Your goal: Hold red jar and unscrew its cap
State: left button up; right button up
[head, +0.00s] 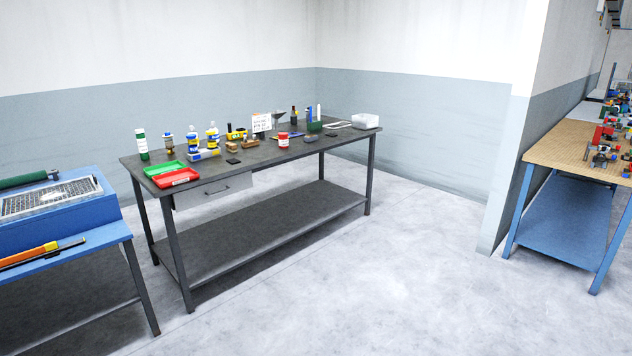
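A small red jar (283,140) with what looks like a paler band or label stands upright near the middle of the dark grey workbench (240,174). It is too small to make out its cap clearly. The bench stands across the room from me, against the grey-and-white wall. Neither of my grippers is in the head view, and nothing is seen touching the jar.
Green and red trays (176,178), bottles (213,138), wooden blocks (250,144) and a white box (365,121) share the bench. A blue table (80,240) stands at left, a wood-topped table (570,147) at right. The concrete floor (330,280) before the bench is clear.

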aim_at(283, 142)
jog(key=i, duration=3.1)
